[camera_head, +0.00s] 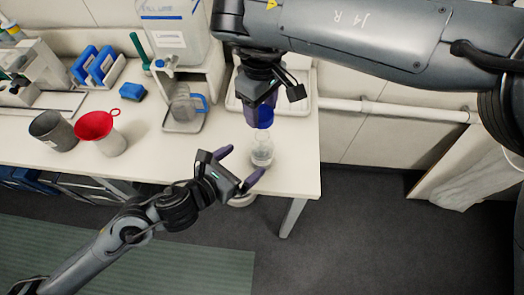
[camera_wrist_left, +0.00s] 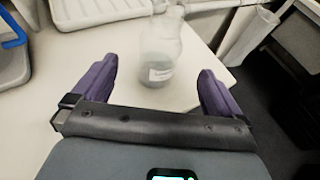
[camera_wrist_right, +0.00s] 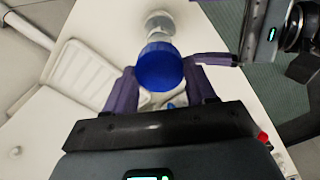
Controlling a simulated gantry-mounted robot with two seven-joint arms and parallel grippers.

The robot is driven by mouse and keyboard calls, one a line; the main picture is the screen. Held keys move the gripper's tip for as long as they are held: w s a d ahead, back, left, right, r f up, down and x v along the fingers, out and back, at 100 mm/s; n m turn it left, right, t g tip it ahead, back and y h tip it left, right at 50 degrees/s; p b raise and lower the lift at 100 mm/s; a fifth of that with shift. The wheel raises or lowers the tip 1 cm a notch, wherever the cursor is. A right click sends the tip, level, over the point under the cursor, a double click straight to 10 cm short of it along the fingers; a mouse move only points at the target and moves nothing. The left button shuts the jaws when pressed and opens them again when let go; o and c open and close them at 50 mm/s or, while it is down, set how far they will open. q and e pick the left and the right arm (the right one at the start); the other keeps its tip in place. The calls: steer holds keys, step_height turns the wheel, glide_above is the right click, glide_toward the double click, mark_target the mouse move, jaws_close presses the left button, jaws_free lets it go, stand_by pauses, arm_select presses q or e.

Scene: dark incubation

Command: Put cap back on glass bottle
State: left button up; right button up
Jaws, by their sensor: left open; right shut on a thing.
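The clear glass bottle (camera_head: 262,151) stands upright near the right end of the table. It also shows in the left wrist view (camera_wrist_left: 160,58), with a white label and its neck uncapped. My left gripper (camera_head: 243,166) is open, its purple fingers on either side of the bottle and apart from it. My right gripper (camera_head: 260,108) is shut on the blue cap (camera_head: 264,117) and holds it above the bottle's mouth. In the right wrist view the cap (camera_wrist_right: 159,68) sits between the fingers, with part of the bottle (camera_wrist_right: 158,24) beyond it.
A plastic jug (camera_head: 188,104) with a blue handle stands under a dispenser stand to the left. A red funnel (camera_head: 95,125) and grey beaker (camera_head: 53,131) are further left. A white tray (camera_head: 305,100) lies behind the bottle. The table's front edge is close.

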mark_target(265, 146)
arm_select(q)
steer(key=x, duration=1)
steer(key=shift+w+d, duration=0.1)
steer(key=shift+d, duration=0.05)
steer(key=shift+c, duration=0.2)
steer(key=c, duration=1.5)
steer(key=shift+o, duration=0.2)
arm_select(e)
steer(key=shift+f, duration=2.45)
